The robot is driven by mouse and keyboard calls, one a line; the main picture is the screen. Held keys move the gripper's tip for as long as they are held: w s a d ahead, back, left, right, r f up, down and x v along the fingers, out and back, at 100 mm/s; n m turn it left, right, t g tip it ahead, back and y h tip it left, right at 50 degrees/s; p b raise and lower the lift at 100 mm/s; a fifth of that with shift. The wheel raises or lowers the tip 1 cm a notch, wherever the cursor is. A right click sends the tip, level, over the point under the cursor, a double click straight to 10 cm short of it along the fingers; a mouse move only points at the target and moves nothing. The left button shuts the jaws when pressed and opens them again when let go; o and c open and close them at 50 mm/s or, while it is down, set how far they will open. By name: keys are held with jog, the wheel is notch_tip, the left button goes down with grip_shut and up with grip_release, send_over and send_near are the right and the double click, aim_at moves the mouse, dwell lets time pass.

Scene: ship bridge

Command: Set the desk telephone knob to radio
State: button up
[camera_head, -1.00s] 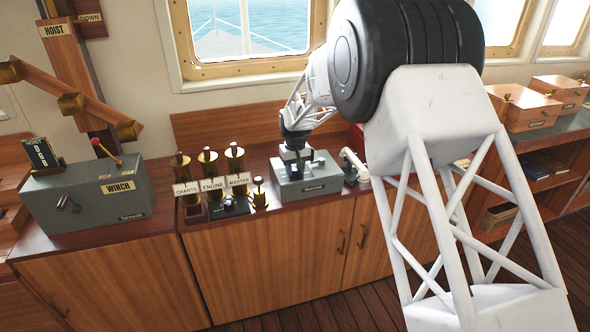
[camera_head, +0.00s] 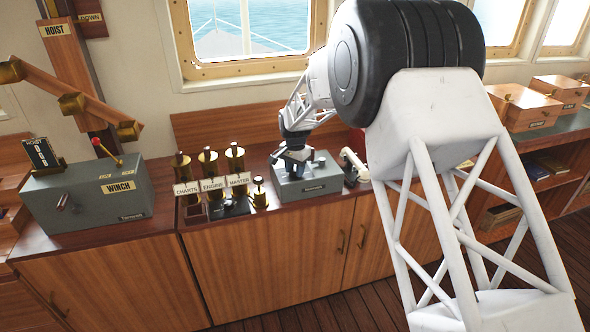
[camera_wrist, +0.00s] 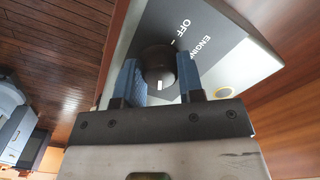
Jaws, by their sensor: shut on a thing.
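The desk telephone (camera_head: 318,183) is a grey box on the wooden counter, with a white handset (camera_head: 354,166) at its right. Its dark round knob (camera_wrist: 156,60) shows in the wrist view, with a white mark on the side towards my gripper. The labels OFF and ENGINE show on the panel beyond the knob; no radio label is readable. My gripper (camera_wrist: 161,78) is shut on the knob, one blue finger on each side. In the head view my gripper (camera_head: 294,160) is over the box top and hides the knob.
Brass levers (camera_head: 209,160) marked CHARTS, ENGINE and MASTER stand left of the telephone, with a small brass piece (camera_head: 259,193) between. A grey winch box (camera_head: 90,195) is farther left. Wooden boxes (camera_head: 526,107) stand at the right.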

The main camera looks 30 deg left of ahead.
jog(key=m, duration=0.5)
dwell(0.4)
jog(key=o, duration=0.9)
jog(key=shift+r, duration=3.95)
